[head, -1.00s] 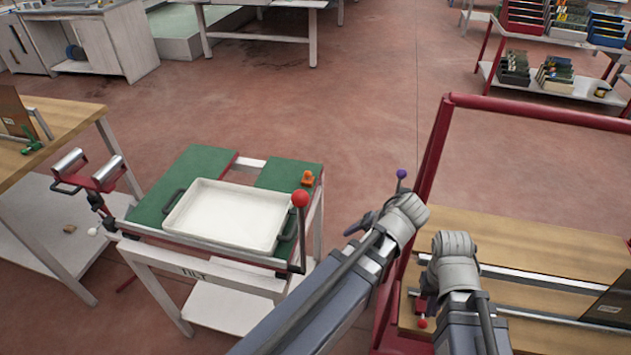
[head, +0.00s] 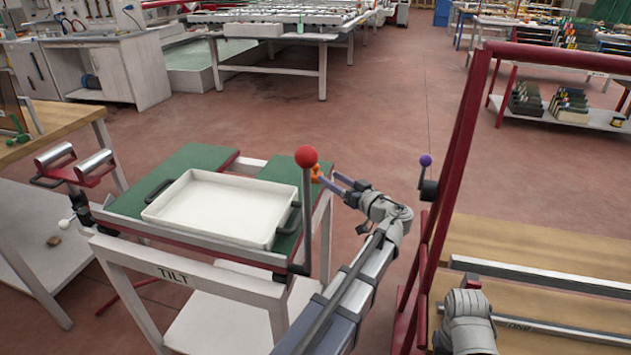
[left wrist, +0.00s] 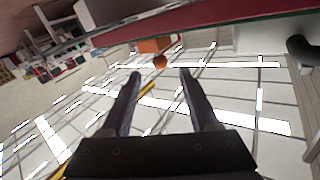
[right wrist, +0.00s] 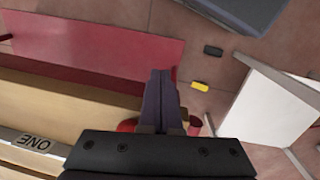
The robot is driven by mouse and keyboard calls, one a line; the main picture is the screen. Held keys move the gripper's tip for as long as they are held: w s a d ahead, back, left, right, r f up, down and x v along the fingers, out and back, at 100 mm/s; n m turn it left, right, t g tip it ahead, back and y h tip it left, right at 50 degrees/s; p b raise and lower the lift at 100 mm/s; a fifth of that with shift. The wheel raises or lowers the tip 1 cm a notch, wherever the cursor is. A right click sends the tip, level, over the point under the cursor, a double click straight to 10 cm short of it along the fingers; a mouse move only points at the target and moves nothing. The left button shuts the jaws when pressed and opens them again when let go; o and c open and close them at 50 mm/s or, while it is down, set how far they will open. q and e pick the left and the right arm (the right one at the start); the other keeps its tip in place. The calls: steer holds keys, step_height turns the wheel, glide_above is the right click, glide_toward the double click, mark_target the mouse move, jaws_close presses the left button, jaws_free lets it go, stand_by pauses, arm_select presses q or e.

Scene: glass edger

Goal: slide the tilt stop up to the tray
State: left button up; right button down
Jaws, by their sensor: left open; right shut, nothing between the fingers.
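The orange tilt stop (head: 316,172) sits at the right edge of the green-topped tilt table (head: 205,157), partly behind the red ball of a lever. The white tray (head: 218,210) lies on the table, left of the stop and apart from it. My left gripper (head: 328,180) is open, just right of the stop with its fingers pointing at it. In the left wrist view the stop's orange block (left wrist: 152,45) and round knob (left wrist: 160,61) show just beyond the open fingertips, not between them. My right gripper (right wrist: 161,74) is shut and empty near the wooden bench at right.
The red-ball lever (head: 306,157) stands upright at the table's front right corner, close to my left gripper. A red frame (head: 455,160) with a purple-knobbed handle (head: 426,161) rises at right. A roller stand (head: 75,165) is at left. Floor behind the table is clear.

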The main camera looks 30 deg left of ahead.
mark_target(318, 170)
arm_select(q)
steer(key=shift+a+r, duration=0.1)
steer(key=shift+x, duration=3.8)
steer(key=shift+c, duration=0.3)
jaws_close()
